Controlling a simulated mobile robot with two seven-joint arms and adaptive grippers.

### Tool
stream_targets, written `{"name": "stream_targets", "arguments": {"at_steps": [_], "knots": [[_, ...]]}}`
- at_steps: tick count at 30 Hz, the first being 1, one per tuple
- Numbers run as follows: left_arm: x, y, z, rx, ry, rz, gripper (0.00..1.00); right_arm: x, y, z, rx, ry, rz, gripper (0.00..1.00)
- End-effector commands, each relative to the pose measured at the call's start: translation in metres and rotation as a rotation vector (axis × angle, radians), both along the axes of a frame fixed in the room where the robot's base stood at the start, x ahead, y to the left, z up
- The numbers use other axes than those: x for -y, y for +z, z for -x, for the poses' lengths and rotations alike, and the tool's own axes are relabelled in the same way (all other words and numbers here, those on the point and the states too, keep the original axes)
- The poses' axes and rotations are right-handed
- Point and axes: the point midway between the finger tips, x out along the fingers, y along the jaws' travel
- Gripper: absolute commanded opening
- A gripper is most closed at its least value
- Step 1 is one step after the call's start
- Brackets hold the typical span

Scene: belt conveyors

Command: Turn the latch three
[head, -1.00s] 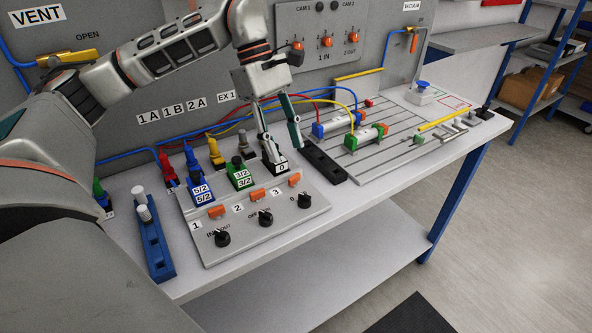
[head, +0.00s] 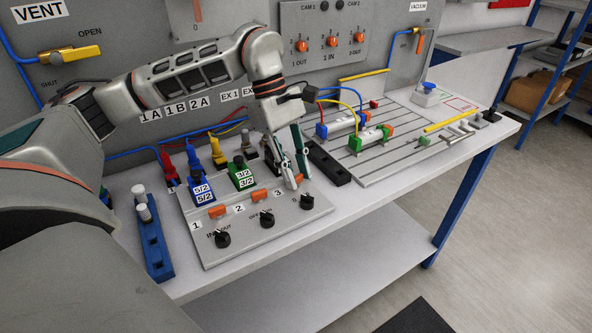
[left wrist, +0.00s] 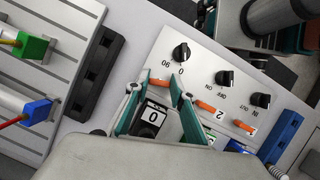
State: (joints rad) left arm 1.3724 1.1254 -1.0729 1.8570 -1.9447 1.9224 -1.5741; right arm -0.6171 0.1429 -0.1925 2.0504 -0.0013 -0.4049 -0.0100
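Latch three is the small orange lever (head: 299,178) beside the label 3 (head: 278,192) on the grey control panel (head: 240,255). My left gripper (head: 294,182) comes down over it from behind, fingertips close above the panel. In the left wrist view the latch (left wrist: 157,81) shows between the two spread fingertips (left wrist: 154,84). The gripper is open, and I cannot tell whether a finger touches the latch. My right gripper is not in view.
Latches two (head: 262,195) and one (head: 217,212) sit to the left. Black knobs (head: 307,201) line the panel's front. Valves with a green block (head: 242,178) and hoses stand behind. A black rail (head: 328,163) and slotted plate (head: 400,135) lie to the right.

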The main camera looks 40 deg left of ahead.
Motion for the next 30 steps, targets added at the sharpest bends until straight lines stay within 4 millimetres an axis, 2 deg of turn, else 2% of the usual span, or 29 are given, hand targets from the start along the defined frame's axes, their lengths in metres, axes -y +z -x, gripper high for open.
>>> {"name": "stream_targets", "arguments": {"at_steps": [11, 21, 22, 23, 24, 30], "knots": [[0.0, 0.002, 0.001, 0.002, 0.109, -0.002, 0.02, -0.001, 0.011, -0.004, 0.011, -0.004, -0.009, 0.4], [0.0, -0.001, 0.001, -0.003, 0.132, 0.0, 0.02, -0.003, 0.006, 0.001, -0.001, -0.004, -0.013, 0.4], [0.0, -0.001, 0.001, -0.002, 0.131, 0.0, 0.29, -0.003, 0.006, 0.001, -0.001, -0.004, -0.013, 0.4], [0.0, -0.001, 0.001, -0.002, 0.131, 0.0, 0.36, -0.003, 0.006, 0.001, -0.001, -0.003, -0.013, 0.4], [0.0, -0.001, 0.001, -0.002, 0.131, 0.0, 0.4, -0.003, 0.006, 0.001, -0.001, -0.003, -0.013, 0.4], [-0.001, -0.001, 0.0, 0.0, 0.132, -0.001, 0.4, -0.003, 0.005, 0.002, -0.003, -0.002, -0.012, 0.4]]}}
